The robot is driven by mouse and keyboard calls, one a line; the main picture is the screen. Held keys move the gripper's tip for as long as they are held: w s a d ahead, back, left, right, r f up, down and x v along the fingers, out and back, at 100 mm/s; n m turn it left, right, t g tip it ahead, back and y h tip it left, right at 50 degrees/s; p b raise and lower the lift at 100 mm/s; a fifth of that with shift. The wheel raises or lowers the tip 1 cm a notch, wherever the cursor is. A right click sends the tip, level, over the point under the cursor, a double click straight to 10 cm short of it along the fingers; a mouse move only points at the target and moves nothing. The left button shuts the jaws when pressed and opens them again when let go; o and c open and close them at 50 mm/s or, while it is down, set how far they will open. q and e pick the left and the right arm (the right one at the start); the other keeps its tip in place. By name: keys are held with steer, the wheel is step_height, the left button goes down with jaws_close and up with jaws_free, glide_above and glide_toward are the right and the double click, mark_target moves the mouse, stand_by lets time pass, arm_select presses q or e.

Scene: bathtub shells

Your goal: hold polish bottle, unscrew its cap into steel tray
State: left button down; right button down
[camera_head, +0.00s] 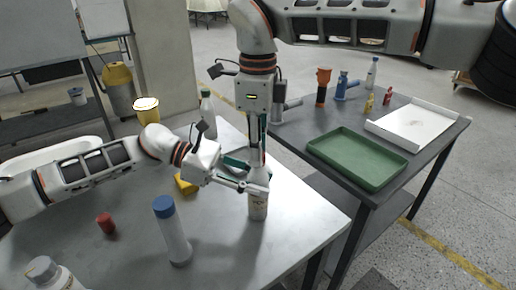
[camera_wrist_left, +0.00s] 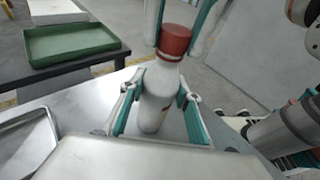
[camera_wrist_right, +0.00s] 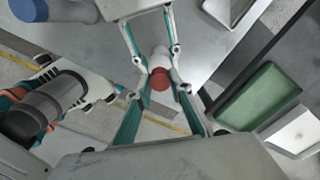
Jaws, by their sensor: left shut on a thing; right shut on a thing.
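The polish bottle (camera_head: 258,208) is white with a printed label and stands upright near the bench's right edge. Its red cap (camera_wrist_left: 174,40) is on top in the left wrist view and also shows in the right wrist view (camera_wrist_right: 160,79). My left gripper (camera_head: 246,184) is shut on the bottle's body from the side; its fingers flank the bottle in its own wrist view (camera_wrist_left: 158,92). My right gripper (camera_head: 259,160) points down from above, shut on the cap (camera_wrist_right: 162,90). The steel tray (camera_wrist_left: 28,140) lies flat on the bench beside the bottle, mostly hidden behind my grippers in the head view.
A white bottle with a blue cap (camera_head: 172,238), a red item (camera_head: 106,222) and a yellow item (camera_head: 186,184) stand on the near bench. A second table holds a green tray (camera_head: 355,155), a white tray (camera_head: 415,127) and several bottles and tools at its back.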

steer(key=n, duration=1.4)
steer(key=shift+r, duration=0.35)
steer(key=shift+r, duration=0.75)
steer(key=shift+r, duration=2.05)
arm_select(q)
steer(key=c, duration=1.4)
jaws_free()
